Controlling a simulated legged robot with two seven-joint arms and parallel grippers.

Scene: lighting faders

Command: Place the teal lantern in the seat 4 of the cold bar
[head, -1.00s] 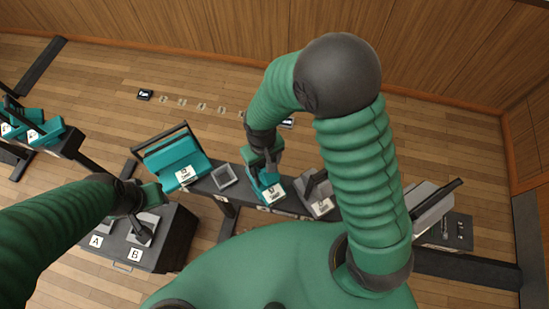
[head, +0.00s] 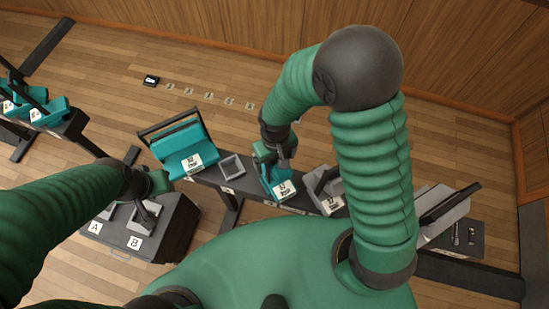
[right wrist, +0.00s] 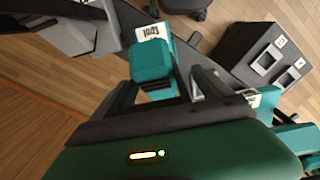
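A small teal lantern (head: 272,183) with a white label stands on the long dark bar (head: 205,178), between an empty grey square seat (head: 232,166) and a grey unit. My right gripper (head: 283,155) is right above this lantern. In the right wrist view, the fingers (right wrist: 168,92) stand apart on either side of a teal block (right wrist: 151,62), with no clear contact. My left gripper (head: 155,193) hangs over a dark box; its fingers are too unclear to read. The small labels are not clearly legible, so I cannot tell which seat is 4.
A larger teal unit (head: 181,146) with a dark handle sits at the bar's left; grey units (head: 328,187) stand right. The dark box (head: 170,228) has seats marked A and B. More teal units (head: 45,112) stand far left.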

